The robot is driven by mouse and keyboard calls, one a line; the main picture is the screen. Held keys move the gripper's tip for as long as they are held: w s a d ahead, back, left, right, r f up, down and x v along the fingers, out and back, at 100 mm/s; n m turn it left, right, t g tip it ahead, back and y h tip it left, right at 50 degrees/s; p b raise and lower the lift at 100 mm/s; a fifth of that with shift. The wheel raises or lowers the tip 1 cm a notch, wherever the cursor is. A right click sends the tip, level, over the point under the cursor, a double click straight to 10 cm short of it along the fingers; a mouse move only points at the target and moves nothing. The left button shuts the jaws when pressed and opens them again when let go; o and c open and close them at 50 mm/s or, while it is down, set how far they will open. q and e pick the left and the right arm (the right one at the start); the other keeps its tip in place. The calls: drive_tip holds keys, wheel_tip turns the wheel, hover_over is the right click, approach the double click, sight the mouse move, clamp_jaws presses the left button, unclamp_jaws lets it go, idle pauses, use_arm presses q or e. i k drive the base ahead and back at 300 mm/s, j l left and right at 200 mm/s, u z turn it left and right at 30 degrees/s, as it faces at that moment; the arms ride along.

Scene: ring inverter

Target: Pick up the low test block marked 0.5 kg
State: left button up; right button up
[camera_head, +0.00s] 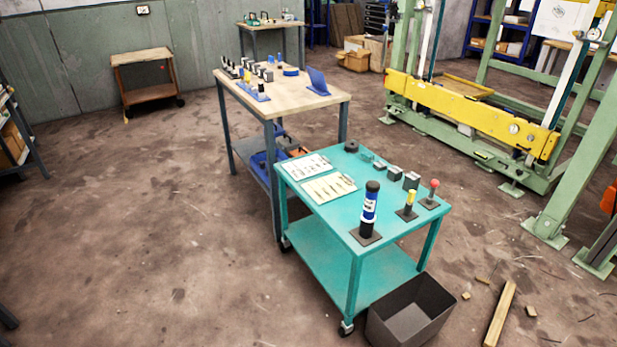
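A teal cart (318,205) stands in the middle of the view. Along its back right edge lie small low blocks: a dark grey block (394,173), a larger dark grey block (411,181) and a small greenish piece (380,164). Any weight marks are too small to read, so I cannot tell which block is marked 0.5 kg. Neither of my grippers shows in this view.
A blue and black cylinder (370,205) stands upright on the cart, near a yellow-topped post (409,204) and a red-knobbed post (430,194). Printed sheets (328,187) lie at left. A dark bin (412,312) and a wood plank (499,314) are on the floor.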

sight(379, 165)
drive_tip(key=j+z, duration=0.5)
drive_tip(key=j, duration=1.2)
drive_tip(key=i+l+z, duration=0.25)
drive_tip(key=i, duration=0.4)
drive_tip(key=i+l+z, duration=0.1)
drive_tip(key=i+z, duration=0.15)
drive_tip(key=i, duration=0.45)
